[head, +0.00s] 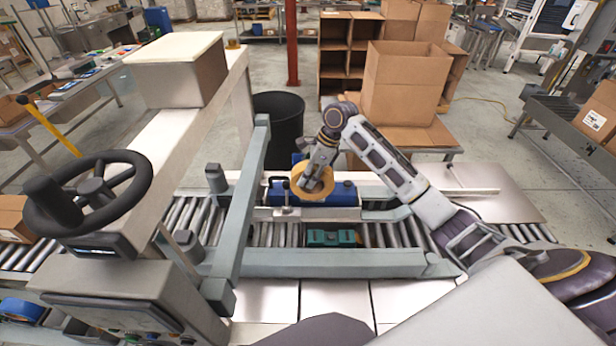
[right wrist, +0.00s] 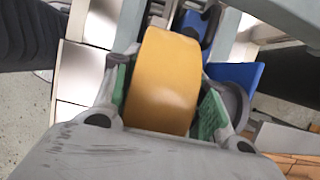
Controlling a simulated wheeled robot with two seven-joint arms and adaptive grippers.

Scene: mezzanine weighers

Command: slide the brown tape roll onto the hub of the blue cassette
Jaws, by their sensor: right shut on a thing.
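The brown tape roll (head: 322,190) looks tan-orange in the head view. My right gripper (head: 314,177) is shut on it from above. In the right wrist view the roll (right wrist: 165,78) sits between the gripper's green pads. The blue cassette (head: 343,194) stands on the conveyor, partly hidden by the roll and gripper; its blue body (right wrist: 243,74) also shows right of the roll in the right wrist view, with a round grey part beside it. The roll overlaps the cassette in the head view; I cannot tell whether it touches the hub. My left gripper is not in view.
A grey-green frame bar (head: 250,200) rises left of the cassette, and a lower bar (head: 330,264) crosses in front. A teal item (head: 331,237) lies on the rollers nearer me. A black bin (head: 279,127) and cardboard boxes (head: 400,90) stand behind.

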